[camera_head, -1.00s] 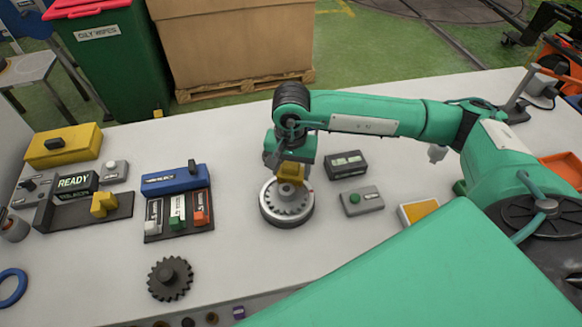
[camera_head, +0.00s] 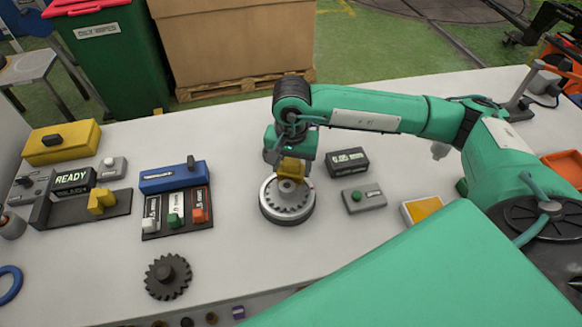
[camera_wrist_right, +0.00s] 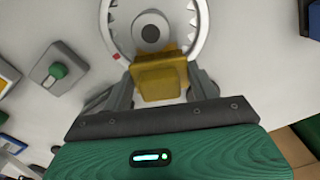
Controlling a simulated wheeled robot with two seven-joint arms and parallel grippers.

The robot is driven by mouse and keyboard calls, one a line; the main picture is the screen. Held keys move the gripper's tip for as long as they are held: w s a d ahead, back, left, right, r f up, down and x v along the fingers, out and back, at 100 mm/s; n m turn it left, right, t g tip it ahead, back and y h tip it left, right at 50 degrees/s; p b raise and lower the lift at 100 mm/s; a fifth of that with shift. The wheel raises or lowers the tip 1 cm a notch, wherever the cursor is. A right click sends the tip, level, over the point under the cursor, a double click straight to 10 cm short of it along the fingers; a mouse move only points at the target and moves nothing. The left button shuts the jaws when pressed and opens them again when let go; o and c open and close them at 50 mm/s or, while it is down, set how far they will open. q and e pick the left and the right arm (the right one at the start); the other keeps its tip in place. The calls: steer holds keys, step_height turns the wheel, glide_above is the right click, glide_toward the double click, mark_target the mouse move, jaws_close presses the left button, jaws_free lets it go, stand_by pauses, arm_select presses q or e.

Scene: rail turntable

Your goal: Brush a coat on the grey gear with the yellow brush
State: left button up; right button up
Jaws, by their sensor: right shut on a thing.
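The grey gear (camera_head: 286,207) sits on the round turntable (camera_head: 268,213), and its teeth and dark centre also show in the right wrist view (camera_wrist_right: 150,36). The yellow brush (camera_head: 292,168) is in my right gripper (camera_head: 288,165), low over the far side of the gear. In the right wrist view the brush (camera_wrist_right: 158,80) is between the two fingers, overlapping the gear's near edge. I cannot tell whether the bristles touch the gear. My left gripper is not in view.
A dark gear (camera_head: 168,276) lies at the front left. A blue box (camera_head: 173,178) with switches and a READY display (camera_head: 73,181) stand to the left. A grey box with a green button (camera_head: 363,198) and a black box (camera_head: 347,162) stand to the right. Bare table surrounds the turntable.

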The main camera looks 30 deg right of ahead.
steer(key=shift+w, duration=0.1)
stand_by(0.3)
steer(key=shift+r+p, duration=1)
steer(key=shift+r, duration=2.55)
